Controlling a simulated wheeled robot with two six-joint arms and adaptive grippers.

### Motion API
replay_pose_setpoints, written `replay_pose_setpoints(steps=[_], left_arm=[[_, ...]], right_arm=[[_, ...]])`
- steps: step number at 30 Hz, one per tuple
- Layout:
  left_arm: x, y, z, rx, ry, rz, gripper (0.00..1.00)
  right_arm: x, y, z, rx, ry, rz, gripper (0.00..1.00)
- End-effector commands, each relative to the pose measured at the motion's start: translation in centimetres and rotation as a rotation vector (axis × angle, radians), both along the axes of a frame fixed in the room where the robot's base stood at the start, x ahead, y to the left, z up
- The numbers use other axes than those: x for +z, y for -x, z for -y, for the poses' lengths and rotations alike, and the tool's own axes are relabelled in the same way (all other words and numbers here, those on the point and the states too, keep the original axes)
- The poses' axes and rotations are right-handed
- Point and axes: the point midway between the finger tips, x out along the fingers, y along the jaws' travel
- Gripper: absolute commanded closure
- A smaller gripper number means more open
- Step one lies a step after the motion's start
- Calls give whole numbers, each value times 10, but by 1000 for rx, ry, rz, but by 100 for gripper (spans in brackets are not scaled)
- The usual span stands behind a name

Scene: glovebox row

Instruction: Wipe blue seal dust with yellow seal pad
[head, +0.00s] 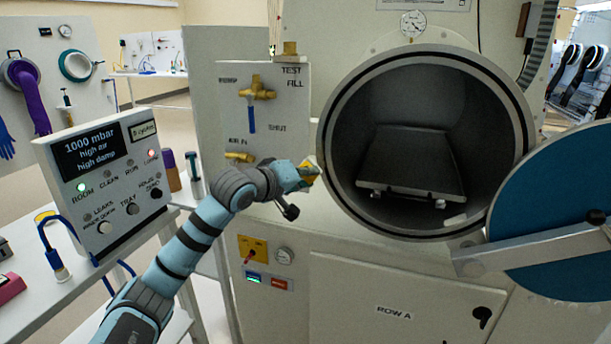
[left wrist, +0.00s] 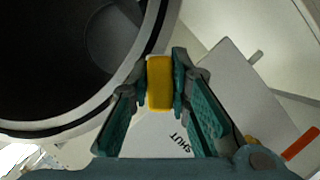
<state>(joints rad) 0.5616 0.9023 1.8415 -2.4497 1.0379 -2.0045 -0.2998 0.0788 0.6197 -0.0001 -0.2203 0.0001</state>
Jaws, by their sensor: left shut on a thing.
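My left gripper (head: 304,174) is at the left edge of the round chamber opening. It is shut on the yellow seal pad (left wrist: 159,82), which shows between its fingers in the left wrist view. The pad (head: 309,172) is partly hidden by the gripper in the head view. It is close to the chamber's rim (head: 327,128); I cannot tell whether it touches. No blue dust can be made out on the seal. The round blue door (head: 560,235) stands open at the right. My right gripper is not in view.
A sliding tray (head: 415,165) lies inside the dark chamber. A valve panel (head: 262,110) with brass fittings stands left of the opening. A control box (head: 105,185) sits on the white bench at the left. The door's arm (head: 530,248) juts out at lower right.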

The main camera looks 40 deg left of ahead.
Motion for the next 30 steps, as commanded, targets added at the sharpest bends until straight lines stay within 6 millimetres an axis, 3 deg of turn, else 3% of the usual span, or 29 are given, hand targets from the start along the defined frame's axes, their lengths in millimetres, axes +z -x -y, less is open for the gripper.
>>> replay_pose_setpoints(steps=[21, 30], left_arm=[[0, -12, -4, -1, 0, -1, 100], [2, -21, 28, -2, 2, 0, 100]], right_arm=[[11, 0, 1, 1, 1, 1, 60], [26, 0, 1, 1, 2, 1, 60]])
